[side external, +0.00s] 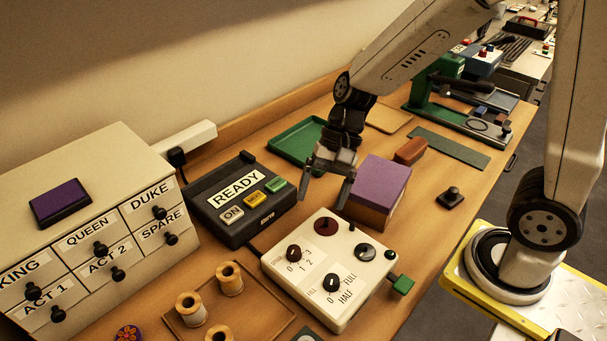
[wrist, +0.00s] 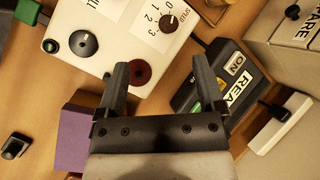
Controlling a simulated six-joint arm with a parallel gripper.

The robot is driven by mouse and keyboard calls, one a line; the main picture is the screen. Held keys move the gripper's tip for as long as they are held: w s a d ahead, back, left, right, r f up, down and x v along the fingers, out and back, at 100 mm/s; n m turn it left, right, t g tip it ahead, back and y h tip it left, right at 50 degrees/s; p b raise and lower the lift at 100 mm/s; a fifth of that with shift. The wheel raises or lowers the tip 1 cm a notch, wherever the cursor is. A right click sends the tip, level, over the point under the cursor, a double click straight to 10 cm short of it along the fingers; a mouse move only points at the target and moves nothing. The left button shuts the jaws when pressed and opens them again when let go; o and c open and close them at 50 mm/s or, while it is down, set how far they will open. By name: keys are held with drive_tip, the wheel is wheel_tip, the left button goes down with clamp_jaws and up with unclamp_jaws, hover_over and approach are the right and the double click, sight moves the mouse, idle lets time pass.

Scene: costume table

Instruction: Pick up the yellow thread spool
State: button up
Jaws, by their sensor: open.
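Several pale thread spools stand upright on a wooden tray (side external: 258,327) at the lower left of the side view. The rear spool (side external: 230,279) looks tan-yellow, the left spool (side external: 190,308) pale, and the front spool (side external: 218,334) is cut by the frame edge. I cannot tell surely which is the yellow one. My gripper (side external: 323,190) is open and empty, above the table between the dark READY box and the purple-topped box, well away from the spools. In the wrist view, my gripper's (wrist: 161,72) fingers are spread; part of a spool may show at the top edge.
The READY box (side external: 240,207) and the cream dial box (side external: 325,270) stand near the tray. The purple-topped box (side external: 381,182) is close beside my gripper. A drawer cabinet (side external: 95,175) stands at left. A green tray (side external: 297,142) lies behind.

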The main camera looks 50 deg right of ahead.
drive_tip(key=w+a+r+m+y, duration=0.2)
drive_tip(key=w+a+m+y, duration=0.5)
drive_tip(key=a+m, duration=0.2)
drive_tip(key=t, duration=0.1)
approach(233, 264)
drive_tip(key=x, duration=0.3)
drive_tip(key=shift+f, duration=0.2)
drive_tip(key=shift+x, duration=1.25)
drive_tip(key=shift+a, duration=0.15)
drive_tip(key=shift+x, duration=2.45)
drive_tip(key=shift+r, duration=0.15)
drive_tip(key=shift+c, duration=0.3)
drive_tip(key=c, duration=1.1)
